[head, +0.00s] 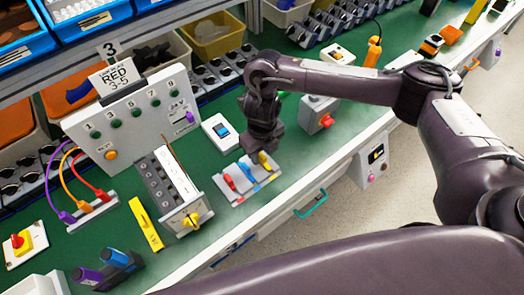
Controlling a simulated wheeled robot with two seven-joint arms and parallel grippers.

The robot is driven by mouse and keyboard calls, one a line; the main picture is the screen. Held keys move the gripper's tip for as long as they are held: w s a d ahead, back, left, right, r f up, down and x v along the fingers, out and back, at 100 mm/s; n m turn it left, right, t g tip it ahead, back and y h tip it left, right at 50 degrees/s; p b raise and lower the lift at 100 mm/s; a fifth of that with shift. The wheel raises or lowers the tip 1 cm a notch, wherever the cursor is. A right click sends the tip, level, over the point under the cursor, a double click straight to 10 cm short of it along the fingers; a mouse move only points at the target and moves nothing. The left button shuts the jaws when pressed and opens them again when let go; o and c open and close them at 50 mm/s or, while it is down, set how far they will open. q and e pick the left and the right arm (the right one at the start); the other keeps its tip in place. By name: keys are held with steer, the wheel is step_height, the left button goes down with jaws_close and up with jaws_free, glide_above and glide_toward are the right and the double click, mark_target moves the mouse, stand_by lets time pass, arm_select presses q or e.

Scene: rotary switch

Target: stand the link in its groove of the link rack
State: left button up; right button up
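The link rack (238,199) is a light grey tray near the front edge of the green bench. A red link (230,182) and a blue link (247,173) lie in it side by side, and a yellow link (265,161) shows at its right end. My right gripper (263,150) points down over the right end of the rack, right at the yellow link. Its fingers are dark and small here, so I cannot tell whether they are shut on the yellow link or only beside it. The far right corner of the rack is partly hidden by the gripper. My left gripper is not in view.
A rotary switch unit (171,190) with a yellow knob stands left of the rack. A white box with a blue switch (221,132) stands behind it, and a grey box with a red knob (318,116) to the right. A panel (139,117) stands at the back left.

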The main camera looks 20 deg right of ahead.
step_height(320, 180, up, 8)
steer(key=shift+f+p, duration=0.1)
steer(key=shift+p, duration=0.5)
